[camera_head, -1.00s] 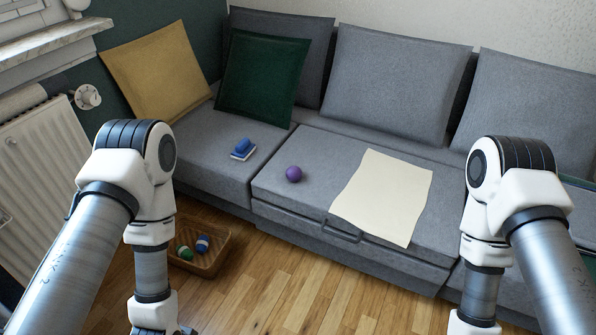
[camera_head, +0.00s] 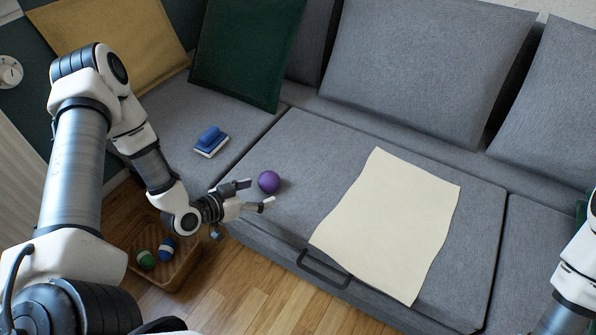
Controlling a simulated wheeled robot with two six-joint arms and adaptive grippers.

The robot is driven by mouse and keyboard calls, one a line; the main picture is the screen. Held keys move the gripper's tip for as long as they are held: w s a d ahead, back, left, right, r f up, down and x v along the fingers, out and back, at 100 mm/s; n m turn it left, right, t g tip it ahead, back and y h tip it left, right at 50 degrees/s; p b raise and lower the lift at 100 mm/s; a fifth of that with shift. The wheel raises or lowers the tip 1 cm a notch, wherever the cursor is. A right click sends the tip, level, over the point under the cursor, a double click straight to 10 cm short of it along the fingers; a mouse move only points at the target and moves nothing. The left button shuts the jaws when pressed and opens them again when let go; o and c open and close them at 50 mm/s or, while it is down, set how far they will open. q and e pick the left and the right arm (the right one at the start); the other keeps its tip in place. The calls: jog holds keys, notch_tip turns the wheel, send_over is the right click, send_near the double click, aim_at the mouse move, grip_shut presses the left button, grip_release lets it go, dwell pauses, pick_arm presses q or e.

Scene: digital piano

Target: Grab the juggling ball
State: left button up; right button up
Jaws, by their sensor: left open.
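A purple juggling ball (camera_head: 268,182) rests on the grey sofa seat, left of a cream sheet. My left gripper (camera_head: 257,194) is open and empty, at the front edge of the seat. Its fingers point right toward the ball, one finger on the far side and one on the near side in the picture. The ball lies just beyond the fingertips, and I cannot tell whether any finger touches it. My right arm shows only in part at the right edge; its gripper is out of view.
A cream sheet (camera_head: 390,225) lies on the sofa seat (camera_head: 480,240). A blue and white brush (camera_head: 211,141) lies on the left seat section. A wicker basket (camera_head: 186,268) with green and blue balls stands on the floor below my left arm. Cushions line the back.

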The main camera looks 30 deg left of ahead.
aim_at(262, 184)
pick_arm(q)
jog(key=shift+w+a+f+n+b, duration=0.15)
jog(key=shift+a+f+b, duration=0.05)
jog(key=shift+a+f, duration=0.2)
jog(key=shift+w+a+f+n+b, duration=0.1)
jog(key=shift+a+f+n+b, duration=0.15)
jog(key=shift+a, duration=0.25)
jog(key=shift+s+a+t+y, duration=0.15)
jog(key=shift+a+t+y, duration=0.15)
jog(key=shift+y, duration=0.1)
jog(key=shift+w+d+b, duration=0.1)
jog(key=shift+w+b, duration=0.1)
jog(key=shift+b, duration=0.25)
jog(key=b+x, duration=0.1)
jog(key=x, duration=0.2)
jog(key=b+x, duration=0.2)
jog(key=x, duration=0.1)
jog(key=shift+w+b, duration=0.3)
jog(key=shift+w, duration=0.45)
jog(key=shift+r, duration=0.1)
pick_arm(e)
notch_tip(262, 184, down, 6)
pick_arm(q)
jog(key=c, duration=1.3)
